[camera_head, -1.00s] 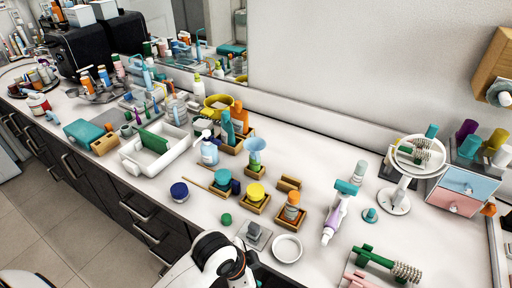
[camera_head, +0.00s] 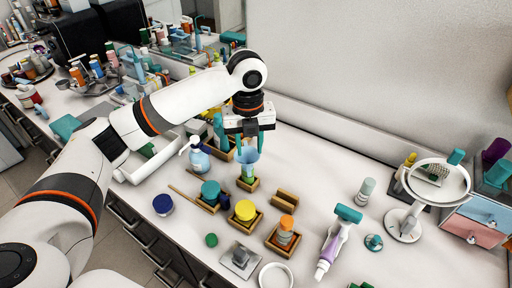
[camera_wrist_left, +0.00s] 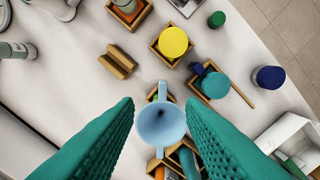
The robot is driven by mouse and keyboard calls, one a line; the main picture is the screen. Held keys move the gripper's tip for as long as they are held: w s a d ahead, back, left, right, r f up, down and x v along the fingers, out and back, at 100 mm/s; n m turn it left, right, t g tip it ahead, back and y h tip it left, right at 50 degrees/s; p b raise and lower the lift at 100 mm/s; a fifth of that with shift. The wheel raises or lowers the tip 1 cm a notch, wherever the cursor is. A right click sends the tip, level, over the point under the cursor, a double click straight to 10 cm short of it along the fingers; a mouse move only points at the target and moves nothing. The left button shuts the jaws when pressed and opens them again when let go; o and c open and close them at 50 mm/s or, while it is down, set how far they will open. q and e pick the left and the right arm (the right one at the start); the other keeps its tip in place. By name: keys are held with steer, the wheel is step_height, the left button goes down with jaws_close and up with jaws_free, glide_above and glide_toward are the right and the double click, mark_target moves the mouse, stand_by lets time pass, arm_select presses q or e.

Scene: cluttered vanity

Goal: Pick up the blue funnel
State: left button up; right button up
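The light-blue funnel (camera_head: 248,156) stands mouth-up in a small wooden holder (camera_head: 248,185) near the middle of the counter. My left gripper (camera_head: 250,148) points down over it from above. In the left wrist view the funnel (camera_wrist_left: 162,125) shows between the two teal fingers, with a visible gap to each finger. The left gripper is open and empty. The funnel's lower part is mostly hidden under its cone in the wrist view. My right gripper is not in view.
A soap bottle (camera_head: 198,156) stands close left of the funnel. Wooden trays with a teal jar (camera_head: 210,190) and a yellow jar (camera_head: 245,209) stand in front. A small wooden block (camera_head: 285,200) lies to the right. The counter behind right is clear.

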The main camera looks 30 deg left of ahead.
mark_target(249, 170)
arm_select(q)
steer(key=shift+w+a+r, duration=0.4)
steer(key=shift+s+f, duration=0.1)
steer(key=shift+f, duration=0.05)
steer(key=f, duration=0.1)
steer(key=f+p, duration=0.1)
steer(key=f, duration=0.3)
steer(key=shift+s, duration=0.4)
steer(key=shift+w+f, duration=0.1)
steer(key=shift+f, duration=0.2)
steer(key=shift+f+p, duration=0.25)
steer(key=shift+p, duration=0.05)
steer(key=f, duration=0.1)
steer(key=f+p, duration=0.1)
steer(key=f, duration=0.2)
steer(key=shift+d+f, duration=0.15)
steer(key=shift+d, duration=0.1)
steer(key=shift+f, duration=0.25)
jaws_close()
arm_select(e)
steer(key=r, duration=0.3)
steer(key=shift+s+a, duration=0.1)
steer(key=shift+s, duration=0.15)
